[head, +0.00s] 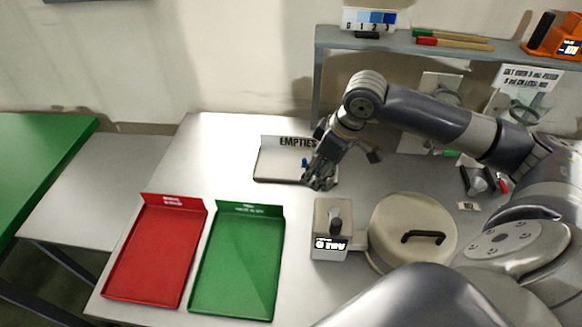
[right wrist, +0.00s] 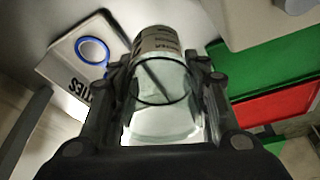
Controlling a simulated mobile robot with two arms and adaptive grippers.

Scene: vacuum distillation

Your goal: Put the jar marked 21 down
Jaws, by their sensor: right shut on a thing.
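My right gripper (head: 318,182) is over the front right corner of the white tray labelled EMPTIES (head: 268,178). In the right wrist view its fingers (right wrist: 160,105) are shut on a clear glass jar (right wrist: 163,115) with a pale printed label. The number on the label cannot be read. In the head view I cannot make out the jar at the gripper. A blue ring-shaped thing (right wrist: 92,50) is at the EMPTIES tray in the right wrist view, close beside the jar. My left gripper is not in view.
A red tray (head: 137,292) and a green tray (head: 220,304) lie at the front left. A small box with a display (head: 330,215) and a round lidded vessel (head: 390,215) stand in front of the gripper. A shelf (head: 400,44) runs behind. The table left of EMPTIES is clear.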

